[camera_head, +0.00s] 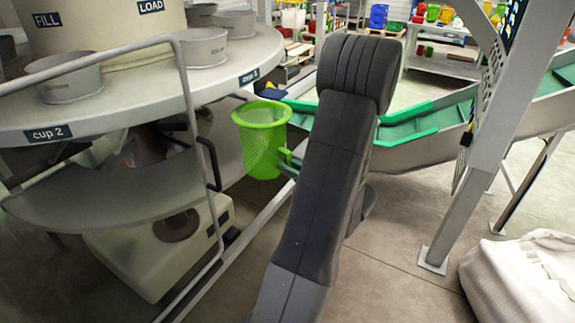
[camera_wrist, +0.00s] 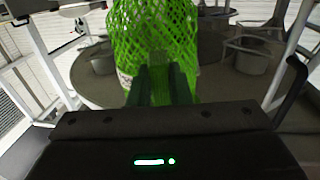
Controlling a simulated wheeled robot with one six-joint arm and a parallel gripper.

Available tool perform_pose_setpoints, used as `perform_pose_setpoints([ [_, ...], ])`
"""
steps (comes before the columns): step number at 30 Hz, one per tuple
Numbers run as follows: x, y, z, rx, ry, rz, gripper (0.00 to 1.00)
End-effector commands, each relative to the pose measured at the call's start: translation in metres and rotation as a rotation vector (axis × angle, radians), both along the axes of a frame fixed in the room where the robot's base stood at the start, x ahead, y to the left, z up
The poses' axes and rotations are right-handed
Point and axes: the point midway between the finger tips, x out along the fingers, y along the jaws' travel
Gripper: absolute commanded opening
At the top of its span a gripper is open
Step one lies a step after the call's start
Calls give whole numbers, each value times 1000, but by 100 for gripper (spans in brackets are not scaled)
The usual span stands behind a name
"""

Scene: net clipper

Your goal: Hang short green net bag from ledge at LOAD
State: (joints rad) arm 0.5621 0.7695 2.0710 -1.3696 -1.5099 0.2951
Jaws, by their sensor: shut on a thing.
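A short green net bag (camera_head: 262,145) with a solid green rim hangs in the air just right of the round machine table in the head view. My gripper (camera_head: 287,163) is shut on the side of the bag. In the wrist view the bag's mesh (camera_wrist: 155,40) rises upright above the two dark green fingertips (camera_wrist: 160,84), which pinch it. A LOAD label (camera_head: 151,6) shows on the cream drum at the top left of the head view. I cannot make out the ledge itself.
The grey round table (camera_head: 120,107) carries several cups and the labels cup 1 and cup 2. A bent metal rail (camera_head: 188,95) stands along its edge, close to the bag. A green conveyor (camera_head: 430,118) runs at right. A white sack (camera_head: 525,275) lies on the floor.

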Motion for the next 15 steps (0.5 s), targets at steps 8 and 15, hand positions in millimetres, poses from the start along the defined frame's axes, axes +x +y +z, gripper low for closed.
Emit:
perform_pose_setpoints([
  [8,11,16,0,-1,1,2,0],
  [15,21,29,0,0,0,2,0],
])
